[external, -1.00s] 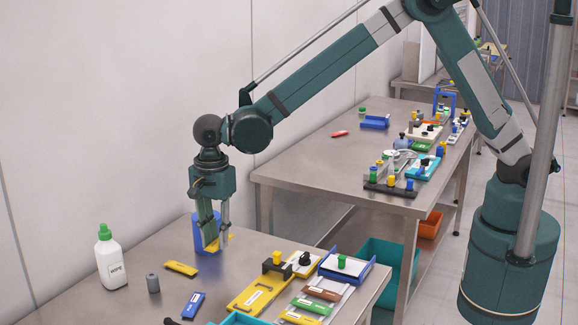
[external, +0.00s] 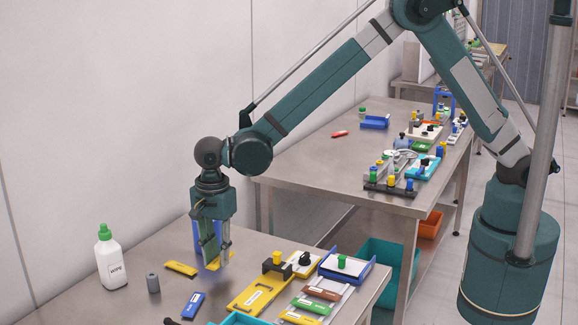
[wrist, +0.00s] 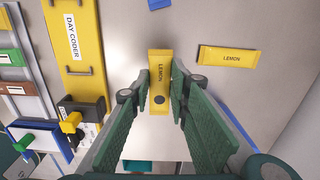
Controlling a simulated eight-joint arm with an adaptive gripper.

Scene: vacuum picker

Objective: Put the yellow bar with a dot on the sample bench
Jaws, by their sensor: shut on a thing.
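A yellow bar with a dark dot and the word LEMON (wrist: 159,72) lies between the fingers of my gripper (wrist: 159,98) in the wrist view. My gripper is shut on it, with the dotted end nearer the fingers' base. In the external view my gripper (external: 213,262) points down over the near steel bench (external: 135,300), and parts of the bar (external: 212,266) show at the fingertips. I cannot tell whether the bar touches the bench top. A second yellow LEMON bar (wrist: 227,58) lies apart; no dot is visible on it. No label shows which bench is the sample bench.
A white bottle (external: 110,262) and grey cylinder (external: 153,284) stand left. A blue bar (external: 193,305) and the yellow DAY CODER plate (external: 255,297) lie in front. A blue object (external: 199,235) is partly hidden behind my gripper. Another bench (external: 300,155) holds several parts.

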